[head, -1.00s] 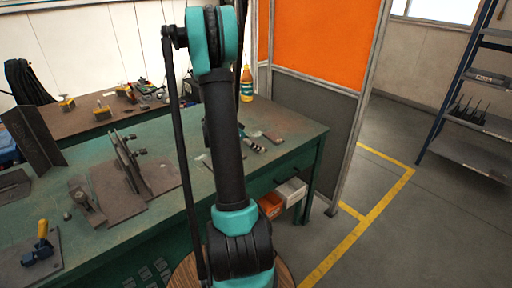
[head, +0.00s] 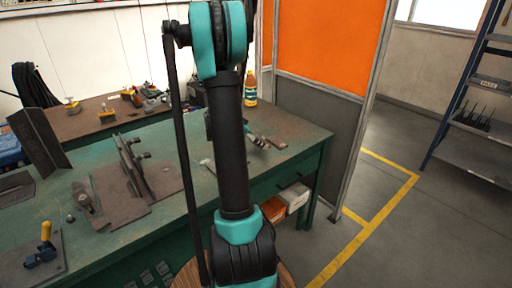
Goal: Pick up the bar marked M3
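No marking M3 is legible in the head view, so I cannot tell which piece is the bar. A small flat brown piece (head: 277,143) lies near the right end of the green workbench (head: 185,212). Dark upright metal pieces (head: 134,165) stand on a brown plate on the bench. My arm rises through the middle of the view and hides part of the bench behind it.
An orange and grey partition (head: 325,45) stands behind the bench's right end. Orange and white bins (head: 295,197) sit under the bench top. A blue-framed shelf (head: 470,140) stands at the right. The floor with yellow lines (head: 365,235) is clear between them.

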